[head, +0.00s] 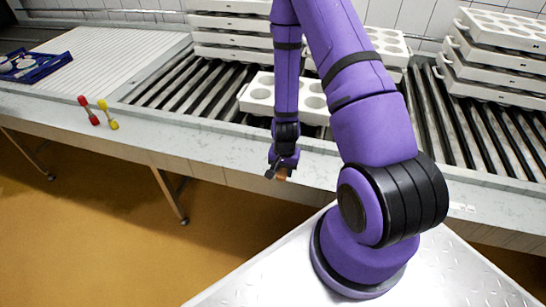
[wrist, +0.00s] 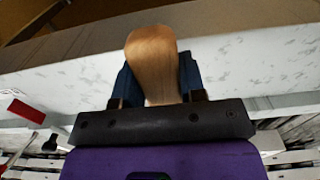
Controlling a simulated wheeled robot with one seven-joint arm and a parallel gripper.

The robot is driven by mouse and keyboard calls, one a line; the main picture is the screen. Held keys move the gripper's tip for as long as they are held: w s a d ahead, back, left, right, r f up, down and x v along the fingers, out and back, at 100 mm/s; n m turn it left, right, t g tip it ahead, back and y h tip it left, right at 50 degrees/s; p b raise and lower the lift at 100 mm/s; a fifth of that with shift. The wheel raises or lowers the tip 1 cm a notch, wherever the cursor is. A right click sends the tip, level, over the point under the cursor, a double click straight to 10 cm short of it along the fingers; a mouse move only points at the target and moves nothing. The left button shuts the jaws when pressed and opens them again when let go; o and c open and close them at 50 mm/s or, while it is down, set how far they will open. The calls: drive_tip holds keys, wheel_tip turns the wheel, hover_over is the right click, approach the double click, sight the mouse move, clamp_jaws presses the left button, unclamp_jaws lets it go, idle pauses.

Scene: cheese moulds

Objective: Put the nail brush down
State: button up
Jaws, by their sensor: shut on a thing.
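My gripper (head: 279,170) is shut on the nail brush (wrist: 152,55), a light wooden thing with a rounded end. In the wrist view its smooth wooden side sits between the two dark blue fingers of my gripper (wrist: 156,78). In the head view only a small brown bit of the brush (head: 282,175) shows below the fingers, near the front edge of the pale marbled counter (head: 225,140). I cannot tell whether the brush touches the counter. Its bristles are not visible.
A red and yellow handled thing (head: 98,112) is on the counter to the left. Behind are a roller conveyor (head: 180,90), a white mould block (head: 258,98) and stacked white moulds (head: 495,60). A blue tray (head: 35,66) lies far left. The counter front between is clear.

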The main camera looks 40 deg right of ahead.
drive_tip(key=w+d, duration=0.1)
drive_tip(key=w, duration=0.2)
drive_tip(key=w+d, duration=0.1)
drive_tip(key=w, duration=0.3)
drive_tip(key=w+d+f, duration=0.1)
drive_tip(key=w, duration=0.3)
drive_tip(key=shift+d+f, duration=0.1)
drive_tip(key=shift+d, duration=0.3)
drive_tip(key=shift+s+f, duration=0.1)
drive_tip(key=shift+f, duration=1.6)
drive_tip(key=o, duration=1)
drive_tip(key=shift+f, duration=0.1)
drive_tip(key=shift+c, duration=0.2)
